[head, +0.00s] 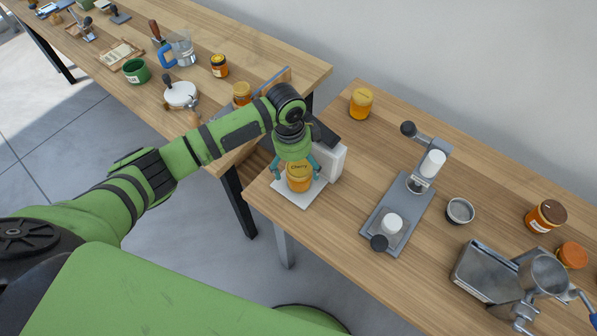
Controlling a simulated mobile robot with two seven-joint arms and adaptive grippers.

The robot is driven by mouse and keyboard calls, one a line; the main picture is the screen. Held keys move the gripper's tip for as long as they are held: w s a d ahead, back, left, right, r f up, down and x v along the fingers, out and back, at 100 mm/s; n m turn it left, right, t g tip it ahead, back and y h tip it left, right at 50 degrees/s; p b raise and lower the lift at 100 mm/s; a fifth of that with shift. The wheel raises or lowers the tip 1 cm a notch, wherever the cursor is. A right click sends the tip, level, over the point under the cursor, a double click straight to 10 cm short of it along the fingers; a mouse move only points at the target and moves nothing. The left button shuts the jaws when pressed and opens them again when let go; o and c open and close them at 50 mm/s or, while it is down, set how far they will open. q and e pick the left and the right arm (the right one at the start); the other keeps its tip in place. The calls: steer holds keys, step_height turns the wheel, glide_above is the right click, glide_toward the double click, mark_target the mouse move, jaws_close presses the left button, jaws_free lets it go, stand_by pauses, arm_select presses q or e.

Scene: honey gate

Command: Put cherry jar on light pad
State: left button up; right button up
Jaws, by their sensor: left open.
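The cherry jar (299,182), amber with an orange lid marked "Cherry", stands upright on the light pad (293,200) at the left edge of the near table. The pad is a thin, pale square plate. My left gripper (297,172) is above and around the jar, with its teal fingers spread to either side. It is open, and I cannot tell whether a finger touches the jar. My right gripper is not in view.
A grey lever device (397,212) stands right of the pad. Another amber jar (361,102) stands behind. A small round cup (460,211), brown-lidded jar (546,216) and metal machine (487,272) are farther right. A second table (125,100) holds several items.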

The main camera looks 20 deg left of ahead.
arm_select(q)
steer(key=r, duration=0.7)
steer(key=shift+s+a+r+b, duration=0.2)
steer(key=shift+a+r+b, duration=0.2)
stand_by(0.5)
